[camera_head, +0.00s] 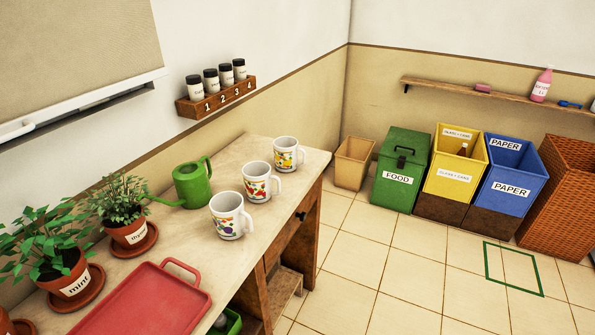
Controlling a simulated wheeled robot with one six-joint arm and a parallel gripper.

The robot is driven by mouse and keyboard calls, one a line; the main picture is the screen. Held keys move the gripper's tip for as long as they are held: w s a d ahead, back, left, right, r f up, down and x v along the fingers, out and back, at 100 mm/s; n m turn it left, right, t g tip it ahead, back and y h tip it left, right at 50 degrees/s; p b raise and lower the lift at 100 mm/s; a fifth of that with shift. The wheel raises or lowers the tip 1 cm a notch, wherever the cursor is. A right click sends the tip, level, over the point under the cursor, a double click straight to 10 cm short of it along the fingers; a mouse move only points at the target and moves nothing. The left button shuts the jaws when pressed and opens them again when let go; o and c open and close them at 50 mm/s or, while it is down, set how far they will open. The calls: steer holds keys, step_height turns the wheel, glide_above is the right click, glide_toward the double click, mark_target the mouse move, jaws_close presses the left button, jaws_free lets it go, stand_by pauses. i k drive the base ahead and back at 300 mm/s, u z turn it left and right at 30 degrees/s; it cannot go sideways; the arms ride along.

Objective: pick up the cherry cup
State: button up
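Three white cups with printed patterns stand upright in a row near the right edge of the counter (180,246). The middle cup (257,182) has mostly red prints and looks most like the cherry cup, but the prints are too small to be sure. The near cup (230,215) has purple, yellow and green prints. The far cup (287,154) has mostly yellow prints. The cups stand apart, with handles towards the right. My gripper is not in view.
A green watering can (192,182) stands left of the cups. Potted plants, mint (74,284) and thyme (128,234), and a red tray (140,304) are nearer. Bins, including a green one (402,170), line the back wall. The tiled floor (400,262) right of the counter is clear.

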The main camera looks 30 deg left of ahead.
mark_target(263, 184)
steer(key=u, duration=0.35)
steer(key=i, duration=1)
steer(key=u, duration=0.6)
